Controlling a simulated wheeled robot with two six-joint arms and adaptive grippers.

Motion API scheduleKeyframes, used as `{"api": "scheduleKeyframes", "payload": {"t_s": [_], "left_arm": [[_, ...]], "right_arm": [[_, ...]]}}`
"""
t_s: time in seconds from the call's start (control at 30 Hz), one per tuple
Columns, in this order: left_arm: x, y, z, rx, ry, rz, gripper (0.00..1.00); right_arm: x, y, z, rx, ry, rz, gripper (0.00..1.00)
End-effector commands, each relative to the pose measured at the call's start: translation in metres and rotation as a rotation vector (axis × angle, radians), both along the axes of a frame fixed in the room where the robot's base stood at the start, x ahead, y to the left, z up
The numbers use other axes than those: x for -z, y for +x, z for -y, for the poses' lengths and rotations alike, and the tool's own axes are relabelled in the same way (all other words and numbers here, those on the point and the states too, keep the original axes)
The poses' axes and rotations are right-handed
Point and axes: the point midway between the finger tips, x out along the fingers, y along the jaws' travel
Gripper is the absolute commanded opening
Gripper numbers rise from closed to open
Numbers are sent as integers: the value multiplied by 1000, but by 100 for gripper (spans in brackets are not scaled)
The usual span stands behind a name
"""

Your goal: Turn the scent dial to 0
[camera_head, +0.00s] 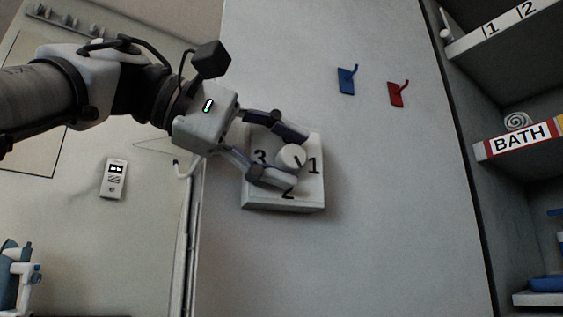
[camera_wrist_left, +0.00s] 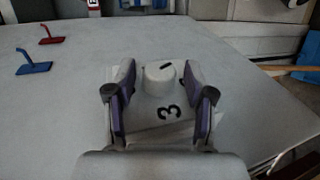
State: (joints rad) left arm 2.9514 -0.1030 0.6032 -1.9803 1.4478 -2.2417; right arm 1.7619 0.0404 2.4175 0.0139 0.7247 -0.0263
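The scent dial is a white box (camera_head: 285,204) on the pale wall, with a round white knob (camera_head: 291,156) bearing a dark line. The line points toward the right side, near the numeral 1. Numerals 1, 2 and 3 show; the 0 does not, and a finger of mine covers the top part of the box. My left gripper (camera_head: 294,158) is open, one finger above the knob and one below it. In the left wrist view the knob (camera_wrist_left: 159,80) stands between the fingers, with a small gap on each side. My right gripper is not in view.
A blue hook (camera_head: 346,80) and a red hook (camera_head: 398,94) are on the wall right of the dial. Shelves with a BATH label (camera_head: 508,142) stand at the far right. A small white panel (camera_head: 113,178) is at left. The wall below the dial is clear.

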Motion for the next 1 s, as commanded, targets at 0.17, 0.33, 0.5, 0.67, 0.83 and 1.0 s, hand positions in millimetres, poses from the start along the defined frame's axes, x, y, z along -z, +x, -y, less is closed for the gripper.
{"api": "scheduleKeyframes", "payload": {"t_s": [0.17, 0.33, 0.5, 0.67, 0.83, 1.0], "left_arm": [[0, 0, 0, 0, 0, 1, 60], [-2, -2, -4, 1, -1, 3, 60], [-11, -12, -30, 1, -2, 3, 60], [-23, -26, -68, 1, -2, 3, 60], [-32, -37, -98, 1, -2, 3, 60], [-35, -42, -108, -1, 0, 2, 60]], "right_arm": [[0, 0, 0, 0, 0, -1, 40], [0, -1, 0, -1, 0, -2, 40], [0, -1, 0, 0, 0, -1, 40], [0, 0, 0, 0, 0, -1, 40], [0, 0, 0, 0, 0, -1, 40], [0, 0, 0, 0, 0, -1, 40]]}}
